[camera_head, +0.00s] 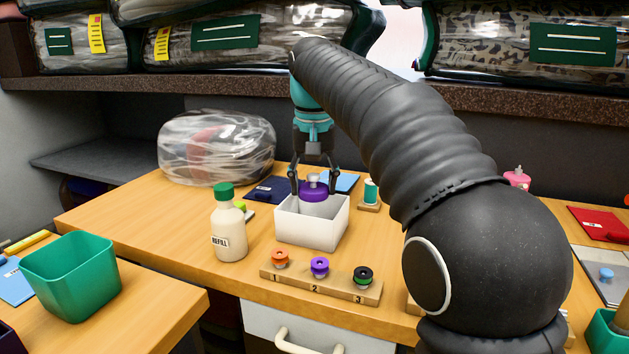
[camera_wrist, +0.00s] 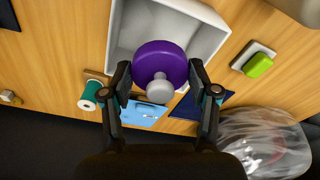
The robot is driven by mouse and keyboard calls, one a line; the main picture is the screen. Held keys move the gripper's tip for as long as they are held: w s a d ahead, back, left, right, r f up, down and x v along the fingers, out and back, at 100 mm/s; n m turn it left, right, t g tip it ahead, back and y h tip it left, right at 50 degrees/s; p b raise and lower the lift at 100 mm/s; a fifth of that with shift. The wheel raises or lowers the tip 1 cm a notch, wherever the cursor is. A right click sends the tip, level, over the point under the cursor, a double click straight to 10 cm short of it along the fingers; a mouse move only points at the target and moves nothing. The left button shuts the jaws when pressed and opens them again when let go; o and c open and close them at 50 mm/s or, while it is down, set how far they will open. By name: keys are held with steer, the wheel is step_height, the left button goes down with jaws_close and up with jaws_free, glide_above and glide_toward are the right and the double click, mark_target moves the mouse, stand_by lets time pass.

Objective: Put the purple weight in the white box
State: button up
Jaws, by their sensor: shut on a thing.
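The purple weight (camera_head: 314,192) is a round purple disc with a grey knob on top. My gripper (camera_head: 315,184) is shut on it and holds it over the opening of the white box (camera_head: 311,234). In the wrist view the purple weight (camera_wrist: 160,64) sits between the two fingertips of my gripper (camera_wrist: 160,80), with the white box (camera_wrist: 207,40) behind it. The weight overlaps the box's rim edge in that view. The box's inside looks empty where it shows; part of its floor is hidden by the weight.
A wooden rack (camera_head: 320,285) with orange, purple and green-black knobs stands in front of the box. A refill bottle (camera_head: 229,225) stands at its left. A thread spool (camera_head: 371,193) stands behind right. A clear bag (camera_head: 216,148) and a green bin (camera_head: 72,278) are further left.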

steer(key=shift+f, duration=1.8)
steer(key=shift+f+b, duration=1)
steer(key=shift+f, duration=0.1)
steer(key=o, duration=1.4)
step_height(320, 180, up, 2)
steer(key=shift+r+p, duration=0.25)
steer(key=shift+p, duration=0.85)
steer(key=shift+r, duration=2.25)
